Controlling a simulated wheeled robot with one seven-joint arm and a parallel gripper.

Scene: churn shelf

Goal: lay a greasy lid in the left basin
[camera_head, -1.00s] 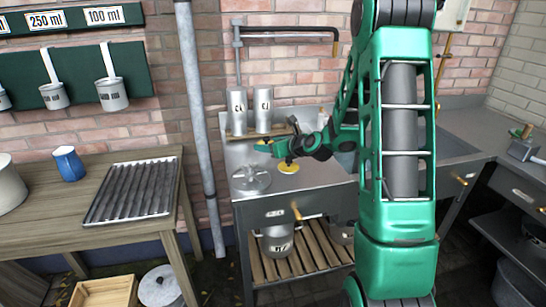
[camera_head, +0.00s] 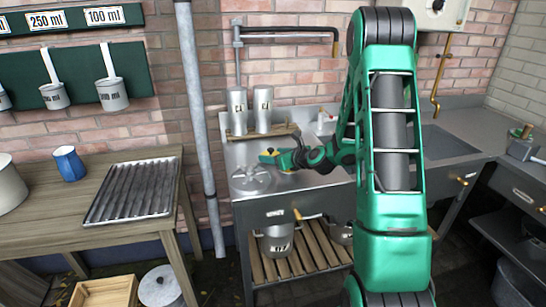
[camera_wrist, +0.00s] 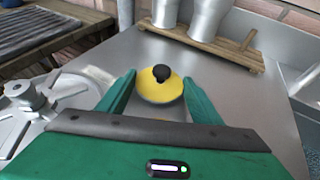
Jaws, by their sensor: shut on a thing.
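A round yellow lid with a black knob (camera_wrist: 162,92) sits between the two green fingers of my gripper (camera_wrist: 158,97) in the wrist view. My gripper is shut on it, over the steel counter. In the head view, my gripper (camera_head: 277,158) is at the counter's left part, with the yellow lid (camera_head: 267,154) at its tip. A sunken basin (camera_head: 448,142) shows to the right of my arm in the head view. My arm covers the counter to its left, so I cannot tell whether another basin is there.
A round metal disc with a raised hub (camera_head: 251,180) lies on the counter left of my gripper; it also shows in the wrist view (camera_wrist: 28,105). Two steel canisters (camera_head: 250,108) stand on a wooden rack behind. A grey pipe (camera_head: 200,120) rises left of the counter.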

